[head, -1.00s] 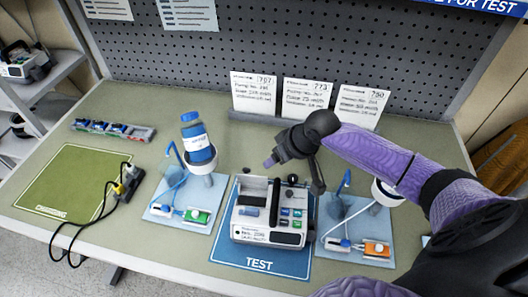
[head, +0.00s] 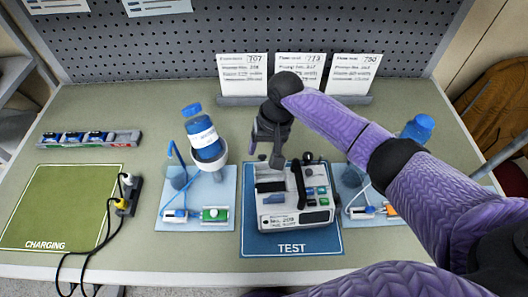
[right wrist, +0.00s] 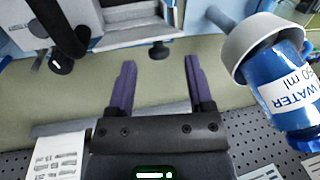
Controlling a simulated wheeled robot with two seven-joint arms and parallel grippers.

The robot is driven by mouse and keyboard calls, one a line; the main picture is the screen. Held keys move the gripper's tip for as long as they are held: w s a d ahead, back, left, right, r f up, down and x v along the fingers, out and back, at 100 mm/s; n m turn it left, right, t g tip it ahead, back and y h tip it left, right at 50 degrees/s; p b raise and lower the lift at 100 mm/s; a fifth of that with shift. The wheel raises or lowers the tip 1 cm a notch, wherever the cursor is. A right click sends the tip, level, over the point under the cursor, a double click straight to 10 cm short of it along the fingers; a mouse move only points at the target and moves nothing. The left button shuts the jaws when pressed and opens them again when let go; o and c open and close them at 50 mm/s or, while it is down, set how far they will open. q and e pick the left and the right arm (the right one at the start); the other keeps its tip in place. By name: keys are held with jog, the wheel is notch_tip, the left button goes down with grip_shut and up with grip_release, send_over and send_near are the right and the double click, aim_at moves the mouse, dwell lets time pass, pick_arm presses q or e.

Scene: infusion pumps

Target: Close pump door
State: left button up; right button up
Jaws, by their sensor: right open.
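The white infusion pump (head: 294,217) sits on the blue TEST mat (head: 292,247). A dark upright bar (head: 300,186) stands at the middle of its top; I cannot tell clearly how far the pump door is open. My right gripper (head: 264,158) is above and behind the pump's back left part, pointing down, and hides some of the pump's rear. In the right wrist view its two purple fingers (right wrist: 160,65) are apart with nothing between them, and the pump (right wrist: 120,22) shows beyond the fingertips. My left gripper is not in view.
A blue water bottle (head: 201,132) in a holder stands left of the pump, another (head: 418,128) to the right behind my arm. Printed cards (head: 300,80) stand at the back. A power strip (head: 128,195) lies beside the green CHARGING mat (head: 62,208).

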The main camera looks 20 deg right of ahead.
jog(key=shift+x, duration=0.9)
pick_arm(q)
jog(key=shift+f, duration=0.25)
pick_arm(e)
jog(key=shift+c, duration=0.3)
